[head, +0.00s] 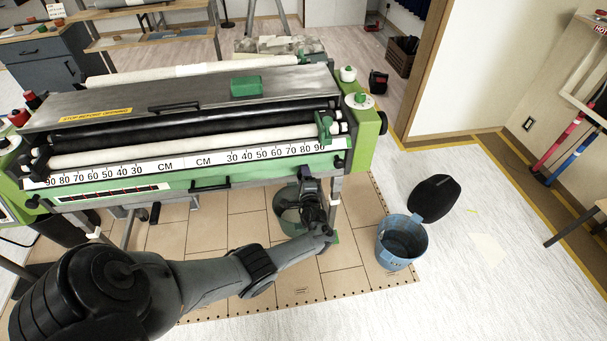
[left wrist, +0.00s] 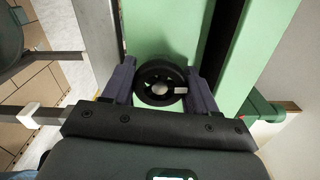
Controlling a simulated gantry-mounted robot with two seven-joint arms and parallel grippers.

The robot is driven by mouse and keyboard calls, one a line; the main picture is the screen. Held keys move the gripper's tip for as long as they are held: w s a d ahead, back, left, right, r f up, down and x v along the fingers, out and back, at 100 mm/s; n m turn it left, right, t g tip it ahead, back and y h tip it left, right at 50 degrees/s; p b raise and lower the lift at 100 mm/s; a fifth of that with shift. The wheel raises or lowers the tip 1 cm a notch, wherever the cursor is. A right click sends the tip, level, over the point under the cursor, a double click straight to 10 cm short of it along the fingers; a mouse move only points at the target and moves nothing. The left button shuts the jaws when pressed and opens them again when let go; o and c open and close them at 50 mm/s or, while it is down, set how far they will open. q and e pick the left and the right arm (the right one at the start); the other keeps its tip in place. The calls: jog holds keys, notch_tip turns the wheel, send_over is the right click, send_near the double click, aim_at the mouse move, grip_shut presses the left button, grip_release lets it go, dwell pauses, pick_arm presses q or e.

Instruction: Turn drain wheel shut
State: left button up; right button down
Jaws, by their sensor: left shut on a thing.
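The black drain wheel (left wrist: 160,84), a small round handwheel with a pale centre, sits against the green panel of the pasting machine in the left wrist view. My left gripper (left wrist: 160,72) has its two purple fingers on either side of the wheel and is shut on it. In the head view, my left gripper (head: 308,182) is under the front right part of the machine (head: 205,90), and the wheel is hidden there. My right gripper is in neither view.
A bucket (head: 290,219) stands under the machine, partly behind my left arm. A blue bucket (head: 401,243) stands to its right, with a black rounded object (head: 434,198) on the floor behind. A machine leg (head: 335,200) is close beside the gripper. The pale floor at right is mostly clear.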

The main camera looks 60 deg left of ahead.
pick_arm(q)
jog(key=shift+m, duration=0.4)
jog(key=o, duration=1)
jog(key=shift+s, duration=0.1)
jog(key=shift+o, duration=0.2)
jog(key=shift+d, duration=0.1)
jog(key=shift+d+r, duration=0.1)
jog(key=shift+d, duration=0.15)
jog(key=p+v, duration=0.3)
jog(key=v, duration=0.7)
jog(key=shift+p, duration=0.35)
jog(key=shift+s, duration=0.1)
